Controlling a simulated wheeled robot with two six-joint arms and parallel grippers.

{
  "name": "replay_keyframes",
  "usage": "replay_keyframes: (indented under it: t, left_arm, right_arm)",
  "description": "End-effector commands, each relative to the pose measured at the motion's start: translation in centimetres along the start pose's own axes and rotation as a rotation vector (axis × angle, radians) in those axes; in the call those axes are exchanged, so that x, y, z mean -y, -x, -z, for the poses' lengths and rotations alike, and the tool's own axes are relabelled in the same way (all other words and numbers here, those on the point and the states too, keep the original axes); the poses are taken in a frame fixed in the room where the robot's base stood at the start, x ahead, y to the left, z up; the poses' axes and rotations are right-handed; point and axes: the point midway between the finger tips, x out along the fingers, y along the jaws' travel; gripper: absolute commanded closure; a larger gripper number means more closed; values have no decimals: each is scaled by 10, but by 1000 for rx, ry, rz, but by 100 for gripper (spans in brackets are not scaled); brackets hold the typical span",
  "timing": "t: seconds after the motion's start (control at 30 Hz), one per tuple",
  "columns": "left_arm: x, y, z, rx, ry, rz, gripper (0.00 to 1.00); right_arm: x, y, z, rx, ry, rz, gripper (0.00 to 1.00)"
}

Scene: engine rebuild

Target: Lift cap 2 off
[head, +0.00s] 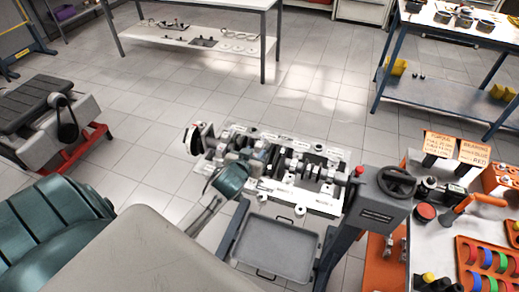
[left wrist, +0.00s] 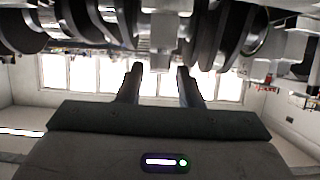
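The engine block (head: 320,196) is on a stand in the middle of the head view, with a crankshaft and several pale bearing caps along it. I cannot tell by a label which one is cap 2. My left gripper (head: 250,164) is over the left part of the engine and hides some of it. In the left wrist view its two fingers (left wrist: 158,78) are apart and bright background shows between them. A pale metal block (left wrist: 158,48), perhaps a cap, lies in line with the gap, close to the fingertips; contact is unclear. My right gripper is out of view.
A grey tray (head: 277,248) sits below the engine. The stand's handwheel (head: 397,181) is at its right end. A bench with an orange tray of coloured pieces (head: 490,262) is at the right. Orange note cards (head: 441,145) stand there. Open floor lies behind the engine.

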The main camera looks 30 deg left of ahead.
Motion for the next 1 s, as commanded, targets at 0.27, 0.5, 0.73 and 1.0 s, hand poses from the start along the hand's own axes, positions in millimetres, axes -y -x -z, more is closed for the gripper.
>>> replay_keyframes:
  t: [0.27, 0.5, 0.73, 1.0]
  left_arm:
    - [0, -24, 4, 2, 1, 1, 67]
    - [-1, -51, 0, 2, 0, 0, 67]
    - [-1, -55, -1, 1, 0, -1, 67]
    - [-1, -55, -1, 1, 0, -1, 100]
  right_arm:
    - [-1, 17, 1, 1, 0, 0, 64]
    - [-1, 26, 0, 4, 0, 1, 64]
    - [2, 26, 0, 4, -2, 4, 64]
    - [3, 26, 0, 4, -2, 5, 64]
